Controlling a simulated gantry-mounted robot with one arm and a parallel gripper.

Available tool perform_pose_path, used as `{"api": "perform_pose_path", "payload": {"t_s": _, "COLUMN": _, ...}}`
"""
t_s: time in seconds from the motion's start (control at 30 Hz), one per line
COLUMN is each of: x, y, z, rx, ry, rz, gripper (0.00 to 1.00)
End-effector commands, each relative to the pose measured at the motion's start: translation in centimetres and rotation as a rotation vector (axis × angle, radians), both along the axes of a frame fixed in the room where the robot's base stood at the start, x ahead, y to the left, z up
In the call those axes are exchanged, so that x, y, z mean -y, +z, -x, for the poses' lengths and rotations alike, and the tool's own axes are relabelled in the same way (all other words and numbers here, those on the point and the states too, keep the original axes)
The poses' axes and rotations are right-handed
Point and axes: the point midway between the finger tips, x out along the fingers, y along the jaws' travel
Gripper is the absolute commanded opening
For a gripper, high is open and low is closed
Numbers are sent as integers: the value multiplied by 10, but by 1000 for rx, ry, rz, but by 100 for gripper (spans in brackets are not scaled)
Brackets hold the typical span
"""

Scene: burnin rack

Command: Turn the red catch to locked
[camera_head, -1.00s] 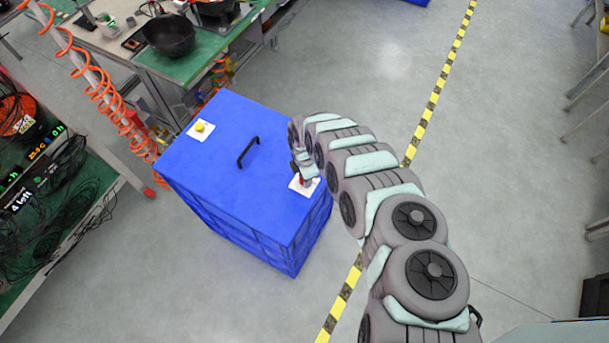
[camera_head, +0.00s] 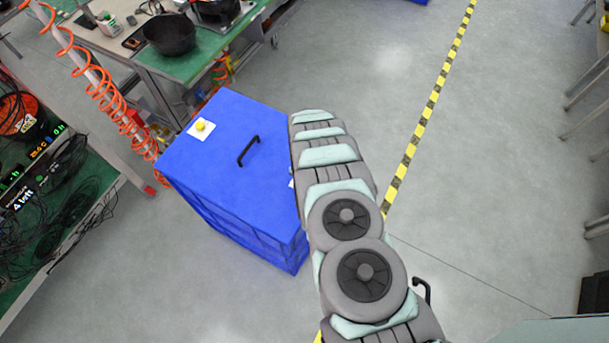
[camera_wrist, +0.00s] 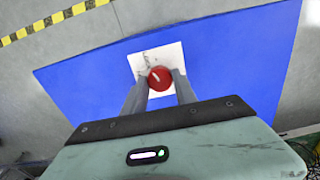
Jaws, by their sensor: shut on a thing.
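The red catch (camera_wrist: 160,78) is a round red knob with a pale mark on its top, on a white plate (camera_wrist: 146,58) in the wrist view. My gripper (camera_wrist: 160,83) is shut on the red catch, one finger on each side of it. The catch sits on the top of a blue box (camera_head: 215,165). In the head view my arm hides the catch and my gripper; only a sliver of its white plate shows beside the arm. Lettering on the plate is too blurred to read.
A yellow knob (camera_head: 200,126) on a white plate and a black handle (camera_head: 248,151) are on the box lid. A workbench (camera_head: 200,60) stands behind, and a shelf with cables is at the left.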

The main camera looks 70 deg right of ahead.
Motion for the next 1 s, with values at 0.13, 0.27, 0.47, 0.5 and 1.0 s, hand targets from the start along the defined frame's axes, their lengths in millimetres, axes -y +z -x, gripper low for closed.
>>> {"api": "perform_pose_path", "payload": {"t_s": 0.13, "x": 0, "y": -1, "z": -1, "rx": 1, "ry": -121, "rz": 1, "gripper": 0}}
{"api": "perform_pose_path", "payload": {"t_s": 0.27, "x": 0, "y": -1, "z": -1, "rx": 1, "ry": -212, "rz": 2, "gripper": 0}}
{"api": "perform_pose_path", "payload": {"t_s": 0.47, "x": 0, "y": -1, "z": 0, "rx": 1, "ry": -315, "rz": 0, "gripper": 0}}
{"api": "perform_pose_path", "payload": {"t_s": 0.5, "x": 0, "y": -1, "z": -1, "rx": 1, "ry": -329, "rz": 0, "gripper": 0}}
{"api": "perform_pose_path", "payload": {"t_s": 1.0, "x": 0, "y": -1, "z": 0, "rx": 0, "ry": -387, "rz": 0, "gripper": 0}}
